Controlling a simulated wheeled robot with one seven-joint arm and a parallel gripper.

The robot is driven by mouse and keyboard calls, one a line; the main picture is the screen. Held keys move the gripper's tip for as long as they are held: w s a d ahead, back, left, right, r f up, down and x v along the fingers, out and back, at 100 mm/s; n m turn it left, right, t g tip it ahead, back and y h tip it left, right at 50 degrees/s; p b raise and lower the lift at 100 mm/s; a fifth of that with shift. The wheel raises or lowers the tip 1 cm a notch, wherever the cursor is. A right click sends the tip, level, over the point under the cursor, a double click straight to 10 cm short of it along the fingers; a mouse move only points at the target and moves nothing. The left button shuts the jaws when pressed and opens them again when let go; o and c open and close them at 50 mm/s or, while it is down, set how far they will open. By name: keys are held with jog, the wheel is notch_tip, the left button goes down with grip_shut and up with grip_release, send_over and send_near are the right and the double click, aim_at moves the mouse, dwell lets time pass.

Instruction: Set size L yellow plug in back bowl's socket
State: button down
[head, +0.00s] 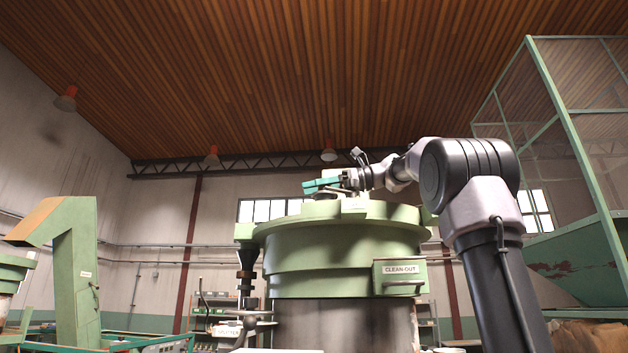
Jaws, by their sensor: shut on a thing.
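A large round green bowl (345,262) on a grey drum stands in the middle of the head view, with a "CLEAN-OUT" box on its front. Whether it is the back bowl I cannot tell. My gripper (312,186), with teal fingers pointing left, is over the bowl's top, close above the rim in the picture. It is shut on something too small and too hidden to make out. No yellow plug can be made out. The inside of the bowl and any socket are hidden by the rim, seen from below.
A green angled chute (72,270) stands at the left. A green framed hopper with mesh sides (575,262) rises at the right. A dark fitting (246,262) hangs at the bowl's left side. Shelves stand behind.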

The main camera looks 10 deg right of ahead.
aim_at(315, 198)
jog(key=shift+f, duration=1.2)
jog(key=shift+d+f, duration=0.1)
jog(key=shift+f, duration=0.45)
dwell(0.7)
